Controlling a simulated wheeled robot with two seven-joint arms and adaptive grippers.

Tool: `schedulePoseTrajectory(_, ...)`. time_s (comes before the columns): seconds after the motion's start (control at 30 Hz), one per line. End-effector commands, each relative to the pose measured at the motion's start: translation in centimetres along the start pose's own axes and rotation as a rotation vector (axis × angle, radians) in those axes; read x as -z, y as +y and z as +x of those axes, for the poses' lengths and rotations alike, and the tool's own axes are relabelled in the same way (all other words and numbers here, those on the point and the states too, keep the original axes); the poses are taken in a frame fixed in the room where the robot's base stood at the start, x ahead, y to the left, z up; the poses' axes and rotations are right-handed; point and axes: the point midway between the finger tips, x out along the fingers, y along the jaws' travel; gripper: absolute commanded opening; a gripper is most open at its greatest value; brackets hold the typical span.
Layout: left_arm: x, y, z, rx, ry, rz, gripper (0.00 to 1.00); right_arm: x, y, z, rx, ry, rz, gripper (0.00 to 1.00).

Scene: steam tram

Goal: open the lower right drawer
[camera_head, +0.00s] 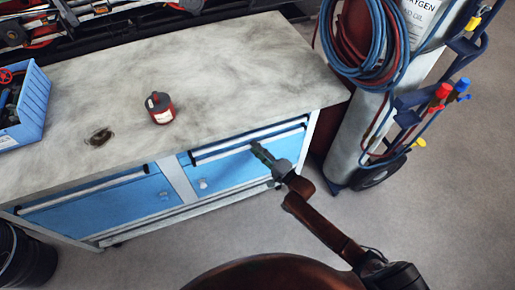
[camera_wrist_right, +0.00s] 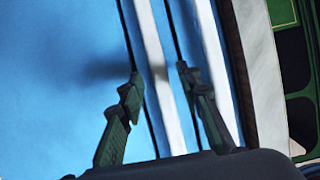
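The blue right-hand drawer unit (camera_head: 226,172) sits under the worktop in the head view, with pale handle strips along its upper part. It looks shut. My right gripper (camera_head: 262,153) is in front of this unit, near the strips. In the right wrist view, my right gripper (camera_wrist_right: 160,78) is open, its two green-black fingers apart. The lower pale handle strip (camera_wrist_right: 156,60) runs between the fingertips, with a blue front (camera_wrist_right: 60,70) to its left. I cannot tell whether the fingers touch the strip. My left gripper is not in view.
The grey worktop (camera_head: 230,75) holds a red can (camera_head: 160,108) and a blue tool crate (camera_head: 32,105). A gas cylinder cart (camera_head: 370,130) with hoses stands to the right of the bench. The floor in front of the drawers (camera_head: 160,250) is clear.

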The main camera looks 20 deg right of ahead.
Motion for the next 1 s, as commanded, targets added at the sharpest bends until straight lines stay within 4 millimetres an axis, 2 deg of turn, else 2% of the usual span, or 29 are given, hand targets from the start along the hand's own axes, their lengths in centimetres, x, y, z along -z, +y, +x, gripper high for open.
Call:
schedulePoseTrajectory(0.33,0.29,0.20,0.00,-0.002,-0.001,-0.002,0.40,0.16,-0.03,0.30,0.000,0.003,-0.001,0.31)
schedulePoseTrajectory(0.8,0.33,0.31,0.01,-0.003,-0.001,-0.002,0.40,0.23,0.00,0.21,-0.001,0.004,-0.001,0.00)
schedulePoseTrajectory(1.0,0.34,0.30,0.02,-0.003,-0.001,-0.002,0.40,0.24,0.01,0.20,-0.001,0.004,-0.001,0.00)
